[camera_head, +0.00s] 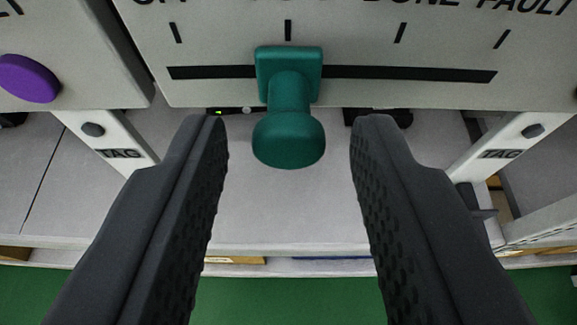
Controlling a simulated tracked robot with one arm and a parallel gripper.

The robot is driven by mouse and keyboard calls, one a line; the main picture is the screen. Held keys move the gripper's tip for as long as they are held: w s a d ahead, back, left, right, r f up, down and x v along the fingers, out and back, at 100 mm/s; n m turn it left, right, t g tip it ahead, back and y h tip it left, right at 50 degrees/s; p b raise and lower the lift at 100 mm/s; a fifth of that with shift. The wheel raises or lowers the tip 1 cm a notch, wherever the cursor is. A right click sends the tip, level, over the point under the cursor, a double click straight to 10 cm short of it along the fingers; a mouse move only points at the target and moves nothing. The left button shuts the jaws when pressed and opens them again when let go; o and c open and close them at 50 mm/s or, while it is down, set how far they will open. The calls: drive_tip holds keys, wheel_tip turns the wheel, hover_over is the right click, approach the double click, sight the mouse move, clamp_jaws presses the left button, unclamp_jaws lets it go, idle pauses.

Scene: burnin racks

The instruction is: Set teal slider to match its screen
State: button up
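The teal slider (289,120) is a square block with a rounded knob sticking out toward me. It sits on a black horizontal slot (410,74) in a light grey panel, under the second tick mark from the left. My gripper (288,135) is open. Its two dark textured fingers stand to the left and right of the knob, with a gap on both sides and no contact seen. The slider's screen is not in view.
A purple button (28,78) is on the neighbouring panel at the left. The panel (220,30) has printed lettering, cut off at the top. Two white struts marked TAG (120,150) slope down on either side. A grey shelf and green floor (290,300) lie below.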

drive_tip(key=shift+r, duration=0.1)
drive_tip(key=shift+s+r, duration=0.3)
drive_tip(key=shift+s, duration=0.2)
drive_tip(key=v, duration=1.2)
drive_tip(key=shift+s+b, duration=0.35)
drive_tip(key=shift+b, duration=0.1)
drive_tip(key=shift+r, duration=0.1)
